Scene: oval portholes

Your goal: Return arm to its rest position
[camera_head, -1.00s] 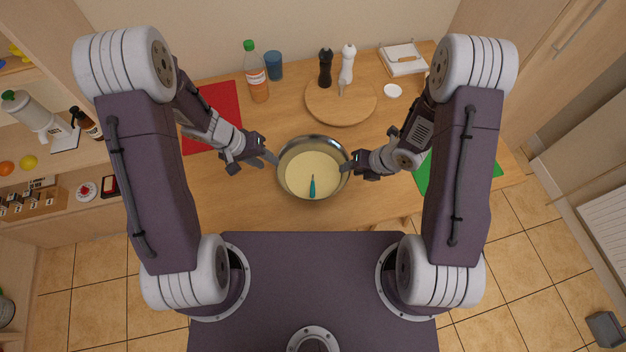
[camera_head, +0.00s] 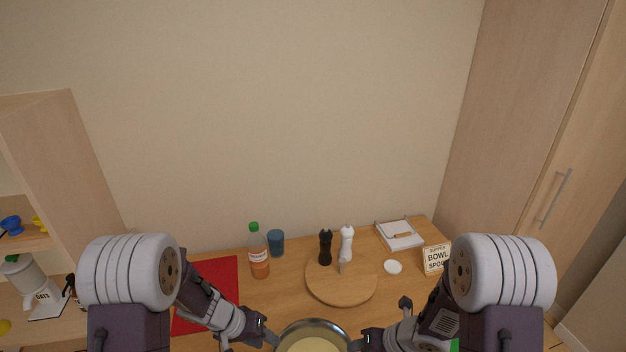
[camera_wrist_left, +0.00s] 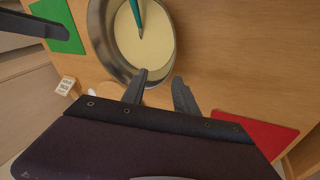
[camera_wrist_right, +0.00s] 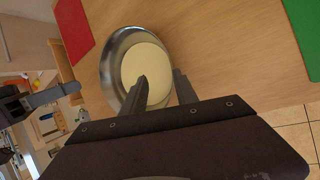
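A metal bowl (camera_head: 312,325) with pale yellow contents sits on the table, cut off by the bottom edge of the head view. It also shows in the left wrist view (camera_wrist_left: 102,40), with a teal-handled utensil (camera_wrist_left: 137,14) in it, and in the right wrist view (camera_wrist_right: 112,62). My left gripper (camera_wrist_left: 161,84) is open at the bowl's edge, one finger overlapping the rim and the other over the table. My right gripper (camera_wrist_right: 158,82) is open at the opposite side, one finger overlapping the bowl's inside. Whether any finger touches the bowl, I cannot tell.
A round wooden board (camera_head: 340,289) with dark (camera_head: 325,248) and white (camera_head: 346,244) mills stands behind the bowl. A bottle (camera_head: 259,258) and blue cup (camera_head: 276,243) stand at the back left. A red mat (camera_head: 222,275) lies left, a green mat (camera_wrist_left: 58,22) at the right side.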

